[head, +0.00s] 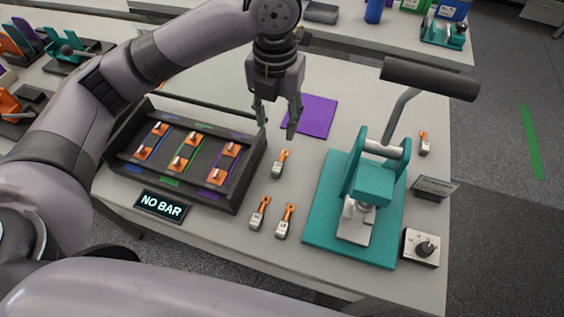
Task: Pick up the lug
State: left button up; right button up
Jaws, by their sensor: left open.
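Several small lugs, each with an orange ring end and a silver-grey body, lie loose on the table. One lug (281,163) lies right of the black tray, and two more, a left lug (260,213) and a right lug (285,221), lie nearer the front. Another lug (424,143) lies at the right, beyond the teal press. My left gripper (277,125) is open and empty, pointing down above the table, behind the nearest lug and apart from it. My right gripper is not in view.
A black tray (250,180) with orange pieces stands at left, with a "NO BAR" display (162,206) before it. A teal lever press (375,185) on a teal base stands right. A purple sheet (316,117) lies behind. A dial box (421,248) and small sign (434,187) sit at the right edge.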

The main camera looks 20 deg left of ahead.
pick_arm(q)
jog(key=p, duration=0.2)
send_over(276, 170)
notch_tip(276, 170, down, 12)
jog(key=shift+d+r, duration=0.1)
jog(key=shift+d, duration=0.05)
notch_tip(276, 170, down, 4)
jog(key=shift+f+p, duration=0.2)
jog(key=shift+p, duration=0.35)
jog(key=shift+f, duration=0.45)
grip_shut()
